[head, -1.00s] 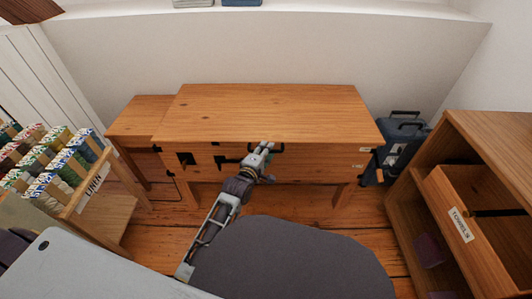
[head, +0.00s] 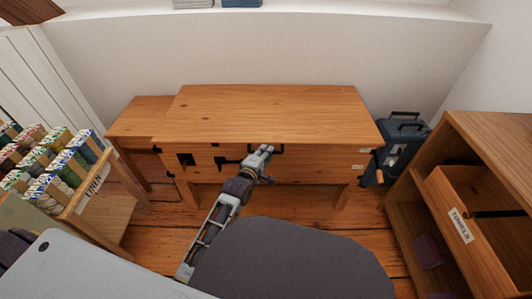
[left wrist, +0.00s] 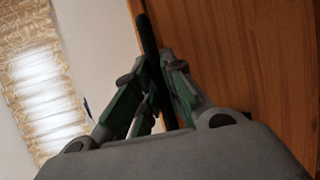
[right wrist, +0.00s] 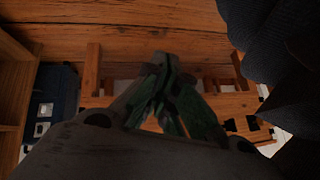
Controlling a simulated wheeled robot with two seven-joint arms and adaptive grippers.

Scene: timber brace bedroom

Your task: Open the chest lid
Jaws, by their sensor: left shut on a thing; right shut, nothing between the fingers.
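The wooden chest stands against the back wall in the head view, and its flat lid (head: 270,112) lies down over the body. A dark handle (head: 281,149) is on the front, near the lid's front edge. My left gripper (head: 266,149) is at this handle. In the left wrist view, the fingers of my left gripper (left wrist: 157,62) are shut on the dark bar of the handle (left wrist: 147,35), beside the wooden face. My right gripper (right wrist: 162,62) is shut and empty in the right wrist view, over the wooden floor. It is not seen in the head view.
A rack of yarn (head: 60,170) stands at the left. A dark blue suitcase (head: 402,145) is right of the chest. A shelf unit (head: 485,135) with a drawer pulled out (head: 465,228) is at the right. A grey seat-like shape (head: 290,262) fills the near middle.

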